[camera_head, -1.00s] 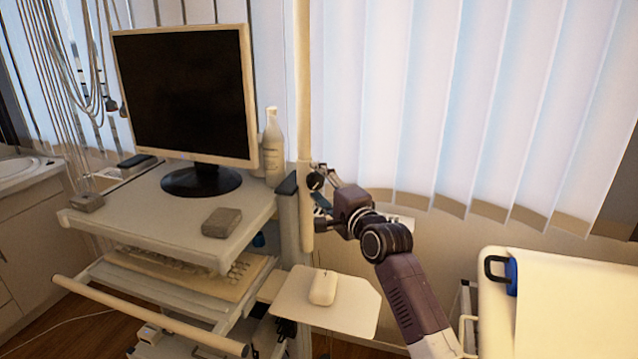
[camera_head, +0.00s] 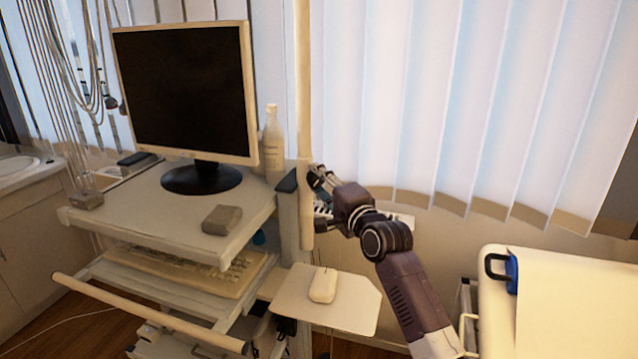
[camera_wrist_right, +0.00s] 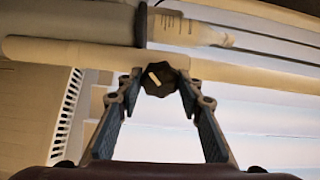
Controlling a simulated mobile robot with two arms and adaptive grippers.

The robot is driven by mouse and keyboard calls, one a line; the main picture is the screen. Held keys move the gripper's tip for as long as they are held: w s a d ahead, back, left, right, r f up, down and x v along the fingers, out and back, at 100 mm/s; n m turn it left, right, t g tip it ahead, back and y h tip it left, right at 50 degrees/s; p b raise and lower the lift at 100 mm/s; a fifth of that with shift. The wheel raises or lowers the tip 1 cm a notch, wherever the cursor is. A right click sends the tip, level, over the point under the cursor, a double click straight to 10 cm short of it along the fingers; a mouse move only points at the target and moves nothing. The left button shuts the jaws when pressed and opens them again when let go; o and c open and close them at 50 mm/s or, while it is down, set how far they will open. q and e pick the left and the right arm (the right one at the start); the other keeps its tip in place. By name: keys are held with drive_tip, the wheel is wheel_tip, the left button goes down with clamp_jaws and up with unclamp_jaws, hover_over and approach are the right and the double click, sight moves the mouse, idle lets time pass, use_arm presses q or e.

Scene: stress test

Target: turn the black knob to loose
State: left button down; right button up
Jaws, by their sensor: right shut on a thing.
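The black knob (camera_wrist_right: 160,79) is dark and many-sided, with a pale bar mark on its face, in the right wrist view. It sits on the pale upright pole (camera_head: 305,120) beside the cart. My right gripper (camera_wrist_right: 158,84) is shut on the knob, with one finger on each side of it. In the head view my right gripper (camera_head: 318,191) is at the pole, and its fingers and arm hide most of the knob. My left gripper is not in view.
The cart (camera_head: 130,205) at left carries a monitor (camera_head: 185,90), a grey block (camera_head: 221,220) and a bottle (camera_head: 272,140). A side tray (camera_head: 345,312) with a white mouse (camera_head: 323,286) is below my right gripper. A padded table (camera_head: 575,300) stands at right.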

drive_tip(key=n+b, duration=0.1)
drive_tip(key=n, duration=0.1)
drive_tip(key=n+b, duration=0.1)
drive_tip(key=n, duration=0.1)
drive_tip(key=n+b, duration=0.1)
drive_tip(key=n, duration=0.1)
drive_tip(key=shift+d+f+t+y+b, duration=0.1)
drive_tip(key=shift+f+t+y+b, duration=0.2)
drive_tip(key=shift+y+b, duration=0.1)
drive_tip(key=n+y+b, duration=0.1)
drive_tip(key=n+b, duration=0.2)
drive_tip(key=n, duration=0.2)
drive_tip(key=n+b, duration=0.1)
drive_tip(key=n, duration=0.3)
drive_tip(key=shift+w+r+y+b, duration=0.1)
drive_tip(key=shift+y+b, duration=0.2)
drive_tip(key=shift+b, duration=0.05)
drive_tip(key=shift+r+n+g+y, duration=0.1)
drive_tip(key=shift+n+g+y, duration=0.25)
drive_tip(key=shift+n, duration=1.35)
drive_tip(key=o, duration=1.1)
drive_tip(key=shift+d, duration=0.1)
